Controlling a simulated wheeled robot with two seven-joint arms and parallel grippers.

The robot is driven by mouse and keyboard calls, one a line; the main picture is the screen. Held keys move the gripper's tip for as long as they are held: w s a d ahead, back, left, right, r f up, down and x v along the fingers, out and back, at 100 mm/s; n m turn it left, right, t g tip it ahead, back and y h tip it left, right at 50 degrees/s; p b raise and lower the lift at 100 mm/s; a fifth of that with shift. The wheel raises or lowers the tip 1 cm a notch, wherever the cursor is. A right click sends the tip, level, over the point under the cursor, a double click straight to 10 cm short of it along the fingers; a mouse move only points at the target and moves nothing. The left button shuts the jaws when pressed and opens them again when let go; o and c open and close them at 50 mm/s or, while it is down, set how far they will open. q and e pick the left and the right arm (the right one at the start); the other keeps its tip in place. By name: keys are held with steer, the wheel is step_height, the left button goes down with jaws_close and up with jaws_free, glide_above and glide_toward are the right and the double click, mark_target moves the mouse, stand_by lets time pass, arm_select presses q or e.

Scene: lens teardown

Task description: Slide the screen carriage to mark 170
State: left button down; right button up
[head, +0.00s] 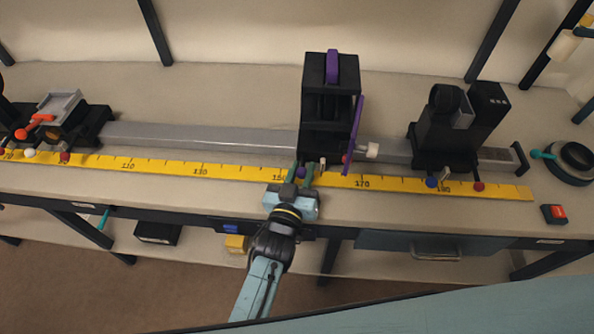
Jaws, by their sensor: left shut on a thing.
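A tall black carriage (313,133) with a purple tab on top and a thin purple plate on its right side stands upright on the grey rail (190,136). No label confirms that it is the screen carriage. My left gripper (301,173) is at its front foot, shut on a small purple knob there. The fingers hide most of the knob. A yellow scale (230,174) runs along the rail's front. The gripper is between the 150 mark and the 170 mark (362,184), which lies to its right. My right gripper is not in view.
A carriage with a silver plate (60,104) is at the far left. The rail between the middle and right carriages is otherwise clear.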

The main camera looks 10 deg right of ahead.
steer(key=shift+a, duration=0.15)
arm_select(q)
steer(key=c, duration=1.2)
jaws_free()
steer(key=shift+c, duration=0.2)
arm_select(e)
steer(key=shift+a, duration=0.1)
arm_select(q)
steer(key=p+v, duration=0.2)
steer(key=v, duration=1.1)
steer(key=shift+s, duration=0.2)
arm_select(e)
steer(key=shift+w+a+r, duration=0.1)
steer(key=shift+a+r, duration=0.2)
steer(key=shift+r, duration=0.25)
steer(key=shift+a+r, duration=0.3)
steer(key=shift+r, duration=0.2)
arm_select(q)
steer(key=shift+a, duration=0.1)
